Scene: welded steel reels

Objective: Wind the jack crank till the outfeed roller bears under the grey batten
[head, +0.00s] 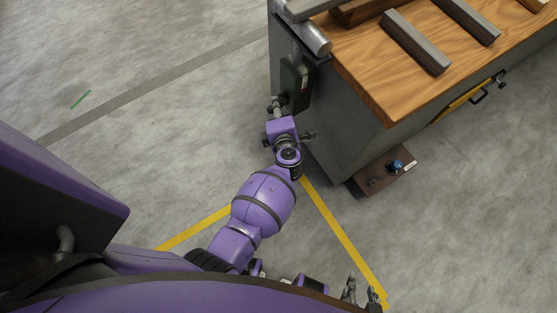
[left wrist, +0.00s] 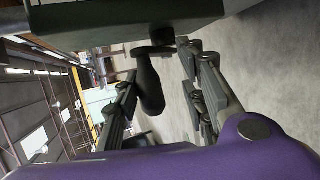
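The crank's dark handle (left wrist: 151,86) hangs between the fingers of my left gripper (left wrist: 164,70) in the left wrist view. The left finger is close to it; a gap shows to the right finger, so the gripper looks open around it. The jack's dark green housing (head: 297,82) is on the bench's end and shows at the top of the wrist view (left wrist: 120,22). The grey outfeed roller (head: 315,38) is at the bench end, near a grey batten (head: 308,9) at the top edge. Whether they touch cannot be told. My right gripper (head: 362,291) is open, low and empty.
The wooden-topped bench (head: 372,82) carries more grey bars (head: 416,42). Yellow lines (head: 340,235) mark the otherwise open concrete floor.

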